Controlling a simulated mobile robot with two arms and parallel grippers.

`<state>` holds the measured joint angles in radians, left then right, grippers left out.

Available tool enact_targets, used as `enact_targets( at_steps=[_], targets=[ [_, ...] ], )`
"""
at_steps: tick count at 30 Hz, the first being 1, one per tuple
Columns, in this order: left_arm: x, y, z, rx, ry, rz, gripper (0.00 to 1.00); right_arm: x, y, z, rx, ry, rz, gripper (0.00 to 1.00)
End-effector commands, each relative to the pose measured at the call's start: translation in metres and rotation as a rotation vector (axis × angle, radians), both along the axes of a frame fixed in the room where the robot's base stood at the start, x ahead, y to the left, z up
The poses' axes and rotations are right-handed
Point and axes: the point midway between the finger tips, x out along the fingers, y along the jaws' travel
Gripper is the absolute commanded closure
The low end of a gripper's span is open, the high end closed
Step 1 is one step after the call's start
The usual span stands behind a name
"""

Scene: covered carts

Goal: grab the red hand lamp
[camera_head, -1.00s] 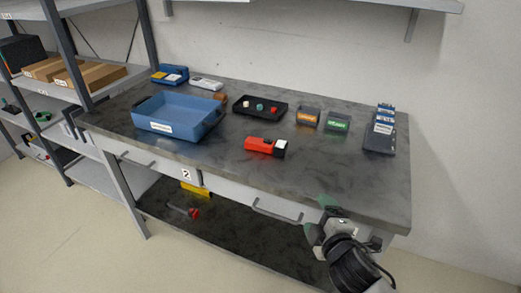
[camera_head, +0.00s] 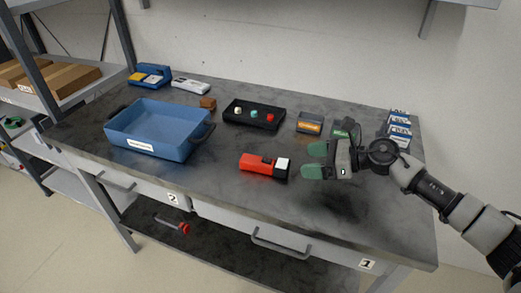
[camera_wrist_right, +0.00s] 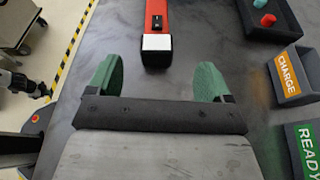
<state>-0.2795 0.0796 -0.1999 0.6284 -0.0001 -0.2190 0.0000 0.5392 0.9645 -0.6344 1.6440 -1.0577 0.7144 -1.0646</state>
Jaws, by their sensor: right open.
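The red hand lamp (camera_head: 258,164) lies on the grey workbench (camera_head: 225,180), its white-and-black head toward the right. My right gripper (camera_head: 314,161) is above the bench just right of the lamp, with its green fingertips pointing at the lamp's head. In the right wrist view the lamp (camera_wrist_right: 156,22) lies ahead, roughly centred between the spread green fingers (camera_wrist_right: 158,80), and nothing is between them. The lamp's far end is cut off in that view. My left gripper is not in view.
A blue bin (camera_head: 150,133) stands left of the lamp. Behind are a black tray with coloured knobs (camera_head: 232,120) and an orange-labelled box (camera_head: 310,122). A green-labelled box (camera_head: 343,127) and a rack (camera_head: 399,128) stand at the right. The bench front is clear.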

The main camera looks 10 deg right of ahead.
Motion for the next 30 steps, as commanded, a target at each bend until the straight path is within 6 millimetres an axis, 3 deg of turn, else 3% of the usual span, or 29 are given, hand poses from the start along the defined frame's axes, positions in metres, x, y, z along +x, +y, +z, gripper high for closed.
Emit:
enact_targets(
  at_steps=[4,14,19,25,30],
  targets=[
    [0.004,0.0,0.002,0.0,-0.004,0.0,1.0,0.002,-0.01,-0.003,-0.086,-0.011,0.043,0.19],
    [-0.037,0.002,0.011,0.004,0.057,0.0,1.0,0.022,0.029,-0.021,-0.087,-0.01,0.045,0.19],
    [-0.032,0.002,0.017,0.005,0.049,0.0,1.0,0.026,0.04,-0.023,-0.086,-0.011,0.045,0.19],
    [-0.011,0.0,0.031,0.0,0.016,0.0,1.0,0.034,0.068,-0.032,-0.085,-0.009,0.044,0.19],
    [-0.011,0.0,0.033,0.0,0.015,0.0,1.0,0.041,0.079,-0.039,-0.085,-0.01,0.043,0.19]
  ],
)
